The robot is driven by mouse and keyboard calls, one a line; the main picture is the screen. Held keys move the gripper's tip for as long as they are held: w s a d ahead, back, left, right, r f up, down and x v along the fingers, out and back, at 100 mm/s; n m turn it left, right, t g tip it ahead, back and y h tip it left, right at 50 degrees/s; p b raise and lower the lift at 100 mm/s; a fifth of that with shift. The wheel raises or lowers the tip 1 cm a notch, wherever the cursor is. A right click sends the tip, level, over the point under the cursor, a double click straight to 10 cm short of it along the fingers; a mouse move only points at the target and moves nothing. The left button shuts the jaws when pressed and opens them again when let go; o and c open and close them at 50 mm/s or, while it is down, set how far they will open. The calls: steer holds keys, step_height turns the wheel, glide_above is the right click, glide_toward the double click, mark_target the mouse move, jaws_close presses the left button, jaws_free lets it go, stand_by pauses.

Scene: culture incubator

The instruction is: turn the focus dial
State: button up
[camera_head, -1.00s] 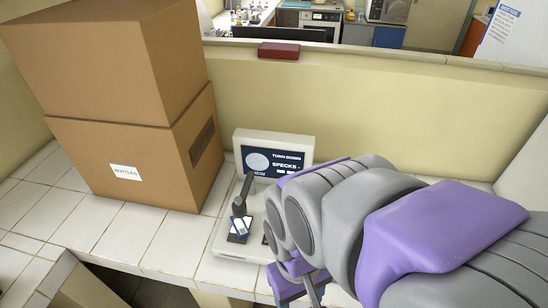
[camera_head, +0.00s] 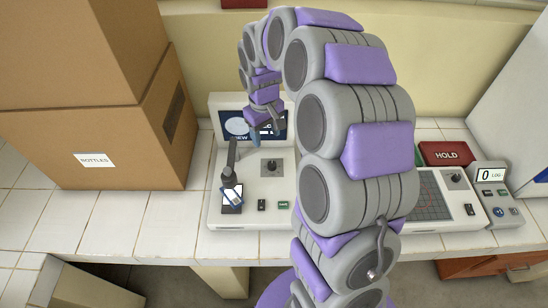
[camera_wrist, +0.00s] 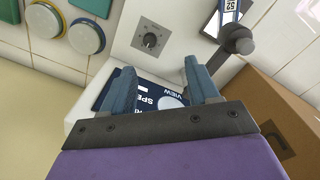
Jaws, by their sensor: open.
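My gripper (camera_head: 265,133) hangs above and behind the dial, in front of the device's screen (camera_head: 238,126). In the wrist view my gripper (camera_wrist: 159,68) is open with blue fingers apart and nothing between them. The fingers appear apart from the dial.
A dark upright eyepiece post (camera_head: 232,160) with a slide (camera_head: 232,195) stands left of the dial. Stacked cardboard boxes (camera_head: 130,140) fill the left.

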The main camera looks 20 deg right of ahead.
mark_target(272, 164)
steer(key=w+d+f+b, duration=0.1)
steer(key=f, duration=0.5)
steer(key=w+f, duration=0.1)
steer(key=f, duration=0.5)
steer(key=w+d+f+b, duration=0.1)
steer(key=f, duration=0.5)
steer(key=shift+w+d+f+b, duration=0.1)
steer(key=shift+w+d+b, duration=0.05)
steer(key=shift+d+b, duration=0.2)
steer(key=shift+d+f, duration=0.2)
steer(key=shift+f, duration=0.35)
steer(key=shift+c, duration=0.2)
steer(key=shift+a, duration=0.1)
steer(key=c, duration=1)
